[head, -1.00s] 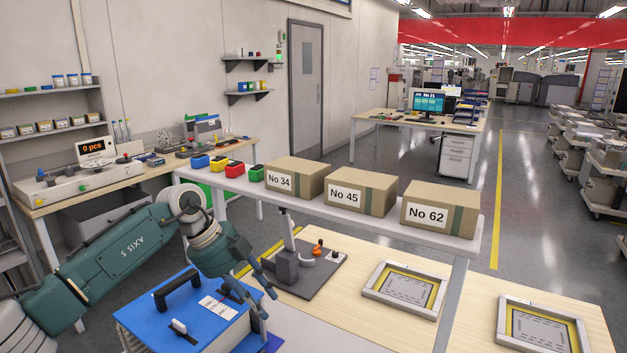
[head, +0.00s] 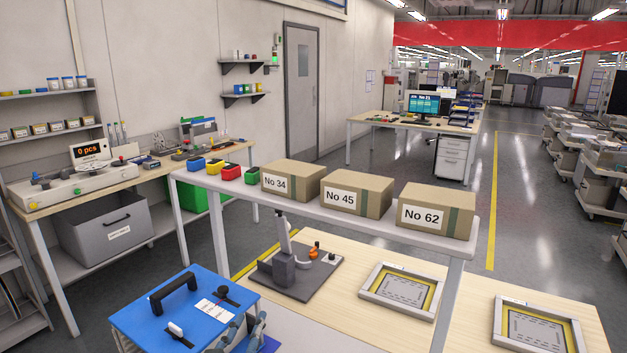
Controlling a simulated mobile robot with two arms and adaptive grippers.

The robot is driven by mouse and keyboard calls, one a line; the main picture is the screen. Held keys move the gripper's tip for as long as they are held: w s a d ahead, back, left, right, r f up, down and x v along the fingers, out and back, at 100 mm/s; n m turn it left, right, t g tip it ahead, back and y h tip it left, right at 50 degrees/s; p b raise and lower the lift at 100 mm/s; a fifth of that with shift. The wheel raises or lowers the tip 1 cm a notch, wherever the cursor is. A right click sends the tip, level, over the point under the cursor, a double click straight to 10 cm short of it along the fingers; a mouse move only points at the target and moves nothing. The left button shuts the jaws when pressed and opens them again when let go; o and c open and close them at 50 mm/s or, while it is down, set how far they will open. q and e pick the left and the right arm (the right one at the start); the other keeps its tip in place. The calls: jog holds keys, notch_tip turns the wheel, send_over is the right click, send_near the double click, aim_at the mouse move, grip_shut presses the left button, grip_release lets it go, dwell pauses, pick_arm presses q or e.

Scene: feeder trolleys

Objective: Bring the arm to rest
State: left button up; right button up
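My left gripper (head: 246,333) shows only in part at the bottom edge of the head view, in front of the right side of the blue case. Its grey-blue fingers stand apart with nothing seen between them, so it looks open and empty. Its palm and the rest of the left arm are out of the picture. My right gripper is not in view. The blue case (head: 150,325) has a black handle (head: 174,294), a white label and latches on its top.
The wooden bench holds a grey fixture (head: 300,272) and yellow-edged frames (head: 400,290). A raised shelf behind carries small coloured bins (head: 231,171) and cartons No 34 (head: 290,183), No 45 (head: 357,193) and No 62 (head: 437,212). A grey bin (head: 105,235) stands under the left bench.

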pick_arm(q)
jog(key=s+a+f+n+g+y, duration=0.1)
jog(key=s+a+f+g, duration=0.25)
jog(key=s+f, duration=0.45)
jog(key=s+a+f+n+g+y, duration=0.1)
jog(key=s+a+f+n+g, duration=0.2)
jog(key=s+f, duration=0.45)
jog(key=s+a+f+m+g, duration=0.1)
jog(key=s+f+g, duration=0.2)
jog(key=s, duration=0.5)
jog(key=s+f+m+g, duration=0.1)
jog(key=s+f+g, duration=0.2)
jog(key=s, duration=0.5)
jog(key=s+f+g, duration=0.2)
jog(key=s+f, duration=0.1)
jog(key=f, duration=2.4)
jog(key=s+a+f+g, duration=0.1)
jog(key=s+a+f, duration=0.2)
jog(key=s+f, duration=1.2)
jog(key=shift+s+f, duration=0.15)
jog(key=shift+s, duration=0.9)
